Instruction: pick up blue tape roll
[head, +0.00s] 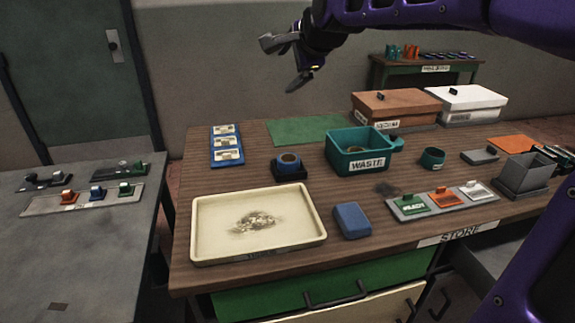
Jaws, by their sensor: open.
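The blue tape roll (288,160) is a short ring with a lighter core. It sits in a small dark square holder (290,174) on the brown wooden table, behind the cream tray and left of the waste bin. My gripper (286,63) is open and empty, high above the back of the table. It is well apart from the roll, and its fingers point left in the picture. Part of my purple arm shows along the top right.
The teal WASTE bin (358,157) stands close to the roll's right. A cream tray (207,233) with grey debris lies in front, with a blue block (351,220) beside it. A flat green mat (306,130) leaves low room behind.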

